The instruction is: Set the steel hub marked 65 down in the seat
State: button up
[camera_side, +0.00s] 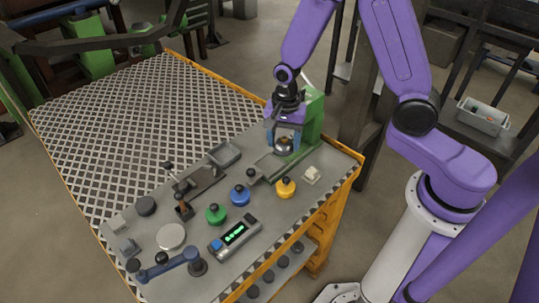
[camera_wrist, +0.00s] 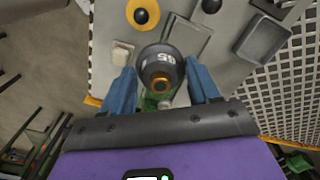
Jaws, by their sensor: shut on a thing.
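The steel hub (camera_wrist: 161,66), dark grey with pale marking that reads as 65 and a brass-coloured centre, sits between the two blue fingers of my gripper (camera_wrist: 163,84) in the wrist view. In the side view my gripper (camera_side: 284,139) points down at the far right part of the bench, shut on the hub (camera_side: 283,149), beside a green upright block (camera_side: 313,120). The hub looks about level. I cannot make out the seat; it may be hidden under the hub or the gripper. I cannot tell whether the hub touches anything below.
A yellow weight-like piece (camera_side: 285,188), a blue one (camera_side: 240,196) and a green one (camera_side: 215,215) stand in front. A small white block (camera_side: 311,175), a grey tray (camera_side: 224,154) and a lit display box (camera_side: 236,234) are nearby. The grating (camera_side: 130,120) at left is clear.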

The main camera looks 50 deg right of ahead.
send_over(270, 165)
notch_tip(270, 165, down, 6)
jog(key=shift+r, duration=0.1)
jog(key=shift+f, duration=1.5)
jog(key=shift+f, duration=0.1)
jog(key=o, duration=1.4)
jog(key=shift+f, duration=0.1)
notch_tip(270, 165, up, 12)
jog(key=s+a+r+n, duration=0.3)
jog(key=s+r+n, duration=0.5)
jog(key=s+n, duration=0.45)
jog(key=s+d+r+n, duration=0.1)
jog(key=s+d+n, duration=0.1)
jog(key=s+n, duration=0.4)
jog(key=s+d+r+n, duration=0.1)
jog(key=s+r+n, duration=0.1)
jog(key=s+n, duration=0.4)
jog(key=s, duration=0.3)
jog(key=shift+d+r, duration=0.3)
jog(key=shift+d, duration=0.05)
